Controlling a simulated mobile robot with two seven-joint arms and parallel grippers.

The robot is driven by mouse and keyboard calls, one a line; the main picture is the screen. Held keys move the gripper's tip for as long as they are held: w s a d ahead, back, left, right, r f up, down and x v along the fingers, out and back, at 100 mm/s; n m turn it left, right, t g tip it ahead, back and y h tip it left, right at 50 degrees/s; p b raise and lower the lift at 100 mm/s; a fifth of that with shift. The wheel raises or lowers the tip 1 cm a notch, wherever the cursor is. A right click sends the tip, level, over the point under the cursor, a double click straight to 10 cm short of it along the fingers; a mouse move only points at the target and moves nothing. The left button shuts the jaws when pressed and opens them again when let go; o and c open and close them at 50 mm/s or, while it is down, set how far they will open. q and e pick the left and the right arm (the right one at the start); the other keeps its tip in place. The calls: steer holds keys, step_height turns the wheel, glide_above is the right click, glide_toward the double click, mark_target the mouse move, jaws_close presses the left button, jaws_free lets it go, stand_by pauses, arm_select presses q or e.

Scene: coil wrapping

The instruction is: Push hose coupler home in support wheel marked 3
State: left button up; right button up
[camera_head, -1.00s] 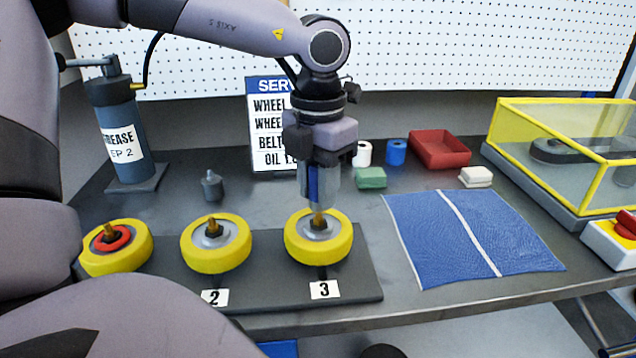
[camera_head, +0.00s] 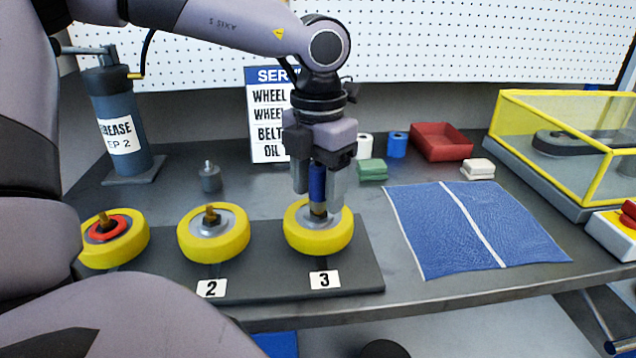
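The support wheel marked 3 (camera_head: 335,240) is yellow with a grey hub and lies flat on a dark board, behind its "3" label (camera_head: 324,280). My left gripper (camera_head: 318,190) points straight down over its hub. Its fingers stand on either side of a blue cylinder with a brownish lower end, which I take for the hose coupler (camera_head: 317,182), and look closed on it. The coupler is upright with its lower end at the hub. How deep it sits is hidden by the fingers and hub. My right gripper is not in view.
Left on the board (camera_head: 270,290) are wheel 2 (camera_head: 215,255) and a wheel with a red ring (camera_head: 118,255). A grease cylinder (camera_head: 122,125) stands back left, a small grey fitting (camera_head: 209,178) behind wheel 2. A blue cloth (camera_head: 480,230), red tray (camera_head: 440,142) and yellow-framed case (camera_head: 560,150) are right.

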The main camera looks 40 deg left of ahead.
mark_target(318, 165)
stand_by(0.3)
arm_select(q)
step_height(318, 165, up, 7)
steer(key=shift+r, duration=0.1)
stand_by(0.4)
stand_by(0.5)
